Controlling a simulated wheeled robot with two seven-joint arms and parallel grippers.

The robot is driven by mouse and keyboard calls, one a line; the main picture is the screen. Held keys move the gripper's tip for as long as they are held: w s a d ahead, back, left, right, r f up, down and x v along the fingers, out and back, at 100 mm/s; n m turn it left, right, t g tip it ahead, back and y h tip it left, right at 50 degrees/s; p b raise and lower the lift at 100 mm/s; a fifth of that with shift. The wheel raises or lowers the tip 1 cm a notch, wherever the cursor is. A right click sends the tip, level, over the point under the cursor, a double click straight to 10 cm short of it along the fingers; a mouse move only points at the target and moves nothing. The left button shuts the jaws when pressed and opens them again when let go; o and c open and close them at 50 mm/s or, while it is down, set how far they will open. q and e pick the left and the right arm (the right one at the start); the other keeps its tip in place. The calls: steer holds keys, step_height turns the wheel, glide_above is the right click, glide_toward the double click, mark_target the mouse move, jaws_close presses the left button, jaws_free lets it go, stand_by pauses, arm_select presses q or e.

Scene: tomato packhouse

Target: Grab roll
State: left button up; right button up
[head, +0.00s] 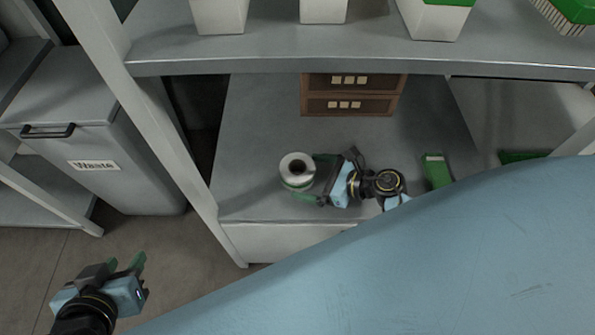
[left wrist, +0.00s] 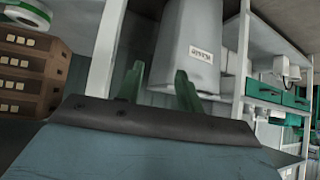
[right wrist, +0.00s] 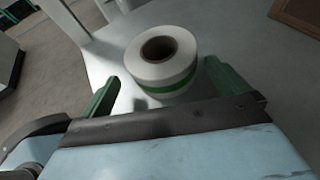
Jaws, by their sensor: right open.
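The roll (head: 297,171) is white with a green band and a dark core hole. It stands on the grey lower shelf near its front left part. In the right wrist view the roll (right wrist: 161,64) sits just ahead of my right gripper (right wrist: 165,88), partly between its green fingers. My right gripper (head: 304,181) is open, and its fingers reach around the roll's sides from the right. I cannot tell whether they touch it. My left gripper (head: 127,264) hangs over the floor at lower left, away from the shelf. Its green fingers (left wrist: 160,87) are apart with nothing between them.
Brown crates (head: 349,105) stand at the back of the lower shelf (head: 254,120). A green item (head: 436,171) lies right of my right arm. The upper shelf (head: 300,52) with white containers overhangs. A post (head: 172,140) and a waste bin (head: 95,155) are at left.

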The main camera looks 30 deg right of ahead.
mark_target(298, 172)
steer(key=b+x, duration=0.1)
steer(key=x, duration=0.3)
steer(key=shift+w+d+r, duration=0.15)
steer(key=shift+w, duration=0.15)
arm_select(q)
steer(key=w+d+r+t+h, duration=0.1)
steer(key=w+d+r+t, duration=0.1)
steer(key=w+r+t, duration=0.2)
steer(key=shift+d+r+t+h, duration=0.2)
steer(key=shift+r+t+h, duration=0.1)
steer(key=shift+r, duration=0.5)
arm_select(e)
steer(key=c, duration=1.1)
